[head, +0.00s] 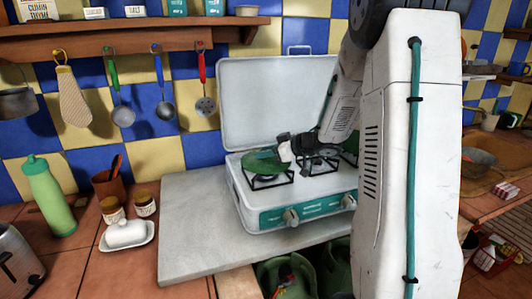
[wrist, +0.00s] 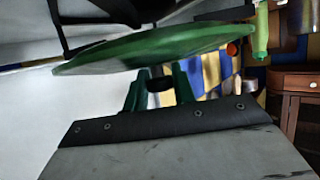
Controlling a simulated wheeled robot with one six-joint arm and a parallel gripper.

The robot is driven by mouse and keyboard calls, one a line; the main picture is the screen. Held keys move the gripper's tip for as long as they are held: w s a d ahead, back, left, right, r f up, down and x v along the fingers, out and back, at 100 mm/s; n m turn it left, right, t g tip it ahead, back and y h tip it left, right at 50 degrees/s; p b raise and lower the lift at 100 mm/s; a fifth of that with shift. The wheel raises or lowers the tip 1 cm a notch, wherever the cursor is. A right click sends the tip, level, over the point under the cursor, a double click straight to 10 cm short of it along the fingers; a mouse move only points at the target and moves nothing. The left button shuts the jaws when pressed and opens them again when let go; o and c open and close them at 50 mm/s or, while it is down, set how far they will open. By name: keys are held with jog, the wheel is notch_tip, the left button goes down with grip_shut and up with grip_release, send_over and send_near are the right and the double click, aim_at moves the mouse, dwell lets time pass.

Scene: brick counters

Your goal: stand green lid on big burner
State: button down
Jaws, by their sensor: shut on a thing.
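The green lid (head: 264,161) is over the left burner (head: 268,180) of the white camping stove. I cannot tell whether it touches the burner's black support. In the wrist view the green lid (wrist: 160,48) spans the upper picture, seen nearly edge-on, close to black bars. My gripper (head: 284,150) is at the lid's right side in the head view. In the wrist view the two green fingers of my gripper (wrist: 159,84) are shut around the lid's dark knob (wrist: 159,90). Another burner (head: 318,165) stands right of it. Further right, a green thing (head: 350,157) is partly hidden by my arm.
The stove's raised cover (head: 275,100) stands behind the burners. Two knobs (head: 291,216) are on its front. Left are a butter dish (head: 126,235), two small jars and a green bottle (head: 48,195). Utensils hang above. The grey slab (head: 195,225) left of the stove is clear.

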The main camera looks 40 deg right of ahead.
jog(key=shift+f, duration=0.15)
jog(key=shift+f, duration=0.15)
jog(key=c, duration=1.1)
grip_release()
jog(key=shift+c, duration=0.2)
